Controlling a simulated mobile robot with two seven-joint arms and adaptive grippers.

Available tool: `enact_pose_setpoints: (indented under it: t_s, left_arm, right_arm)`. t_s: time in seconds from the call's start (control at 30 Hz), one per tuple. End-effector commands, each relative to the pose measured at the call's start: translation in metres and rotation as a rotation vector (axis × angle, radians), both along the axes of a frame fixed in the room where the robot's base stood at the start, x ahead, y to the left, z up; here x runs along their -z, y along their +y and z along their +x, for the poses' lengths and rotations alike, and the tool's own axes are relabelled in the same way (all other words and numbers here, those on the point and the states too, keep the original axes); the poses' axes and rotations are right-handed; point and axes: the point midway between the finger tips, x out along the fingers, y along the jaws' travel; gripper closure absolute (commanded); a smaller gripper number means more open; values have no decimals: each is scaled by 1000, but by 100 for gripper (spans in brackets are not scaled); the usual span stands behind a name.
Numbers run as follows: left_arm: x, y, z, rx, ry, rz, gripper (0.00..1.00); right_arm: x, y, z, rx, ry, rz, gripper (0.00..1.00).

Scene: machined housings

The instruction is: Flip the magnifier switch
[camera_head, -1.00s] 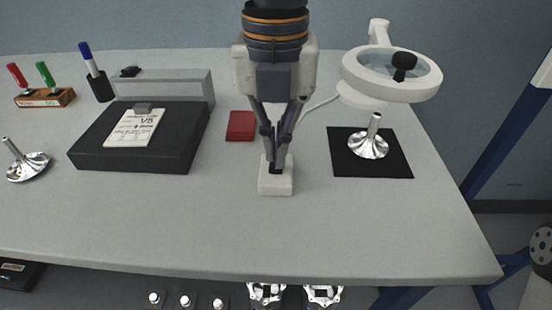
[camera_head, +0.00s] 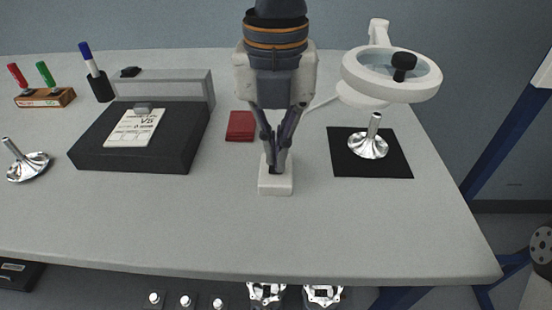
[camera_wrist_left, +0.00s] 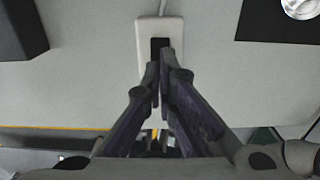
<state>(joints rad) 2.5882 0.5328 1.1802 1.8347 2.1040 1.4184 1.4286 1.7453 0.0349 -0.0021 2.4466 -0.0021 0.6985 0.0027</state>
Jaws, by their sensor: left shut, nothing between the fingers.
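The magnifier switch is a white block (camera_head: 275,187) with a black rocker, lying on the grey table. It also shows in the left wrist view as a white block (camera_wrist_left: 174,28) with a black rocker (camera_wrist_left: 158,45) and a cable at its far end. My left gripper (camera_head: 274,168) points down over the switch, its fingertips shut with nothing between them. In the left wrist view the fingertips (camera_wrist_left: 158,68) are at the near end of the rocker; I cannot tell whether they touch it. The ring magnifier (camera_head: 432,85) stands at the back right. My right gripper is not in view.
A black mat (camera_head: 396,165) with a shiny flared metal part (camera_head: 368,146) lies to the right. A red box (camera_head: 240,126) lies behind left. A black case (camera_head: 88,143) with a label card (camera_head: 133,128) stands left. The table's front is clear.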

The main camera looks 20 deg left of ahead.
Motion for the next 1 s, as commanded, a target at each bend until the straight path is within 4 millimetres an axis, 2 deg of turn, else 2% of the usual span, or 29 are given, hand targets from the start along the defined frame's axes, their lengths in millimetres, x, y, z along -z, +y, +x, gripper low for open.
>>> enact_pose_setpoints:
  t_s: [1.0]
  left_arm:
    - [16,0,0,0,0,0,100]
  right_arm:
    - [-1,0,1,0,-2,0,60]
